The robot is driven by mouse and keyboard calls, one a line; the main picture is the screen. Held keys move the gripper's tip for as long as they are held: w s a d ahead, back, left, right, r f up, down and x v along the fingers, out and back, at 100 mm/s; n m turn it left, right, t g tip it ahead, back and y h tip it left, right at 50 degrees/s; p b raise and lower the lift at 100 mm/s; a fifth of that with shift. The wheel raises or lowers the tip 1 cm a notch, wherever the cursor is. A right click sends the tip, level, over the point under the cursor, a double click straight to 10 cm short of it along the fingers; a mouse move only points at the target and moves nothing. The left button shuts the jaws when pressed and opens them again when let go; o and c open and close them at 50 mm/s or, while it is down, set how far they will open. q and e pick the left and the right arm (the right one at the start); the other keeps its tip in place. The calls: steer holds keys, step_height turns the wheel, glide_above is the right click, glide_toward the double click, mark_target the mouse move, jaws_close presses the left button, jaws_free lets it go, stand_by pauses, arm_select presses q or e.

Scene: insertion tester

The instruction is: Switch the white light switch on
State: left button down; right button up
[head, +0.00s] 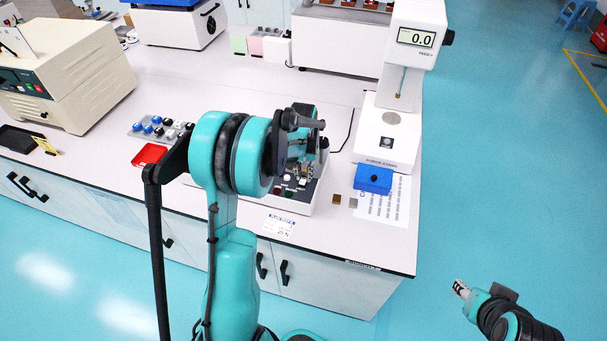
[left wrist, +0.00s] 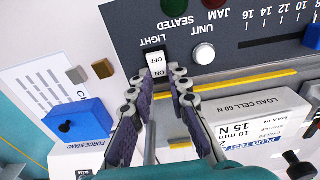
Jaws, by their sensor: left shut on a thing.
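The white light switch (left wrist: 157,68) is on the dark grey panel (left wrist: 235,22) of the tester, below the word LIGHT. It carries OFF on its upper half and ON on its lower half in the left wrist view. I cannot tell which way it is tilted. My left gripper (left wrist: 160,76) has its fingertips on either side of the ON end, shut on the switch. In the head view my left gripper (head: 303,165) is over the tester (head: 308,200), and my arm hides much of it. My right gripper (head: 461,289) is over the floor at lower right, its jaws too small to judge.
A load cell block (left wrist: 245,115) lies close to the fingers. A blue box (head: 374,178), a paper sheet (head: 392,208) and the force stand (head: 390,125) stand right of the tester.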

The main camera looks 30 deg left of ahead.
mark_target(305, 180)
stand_by(0.3)
arm_select(q)
steer(key=c, duration=1.4)
jaws_free()
steer(key=shift+c, duration=0.2)
step_height(305, 180, up, 12)
steer(key=shift+s, duration=0.15)
steer(key=s+d+r+m+t, duration=0.2)
steer(key=s+d+r+t, duration=0.15)
steer(key=s+d, duration=0.7)
steer(key=s+d+f+t+b, duration=0.1)
steer(key=s+d+f+t, duration=0.2)
steer(key=s, duration=0.6)
steer(key=shift+s+d+f+m+b, duration=0.2)
steer(key=shift+d+f+m+b, duration=0.15)
steer(key=shift+d, duration=0.75)
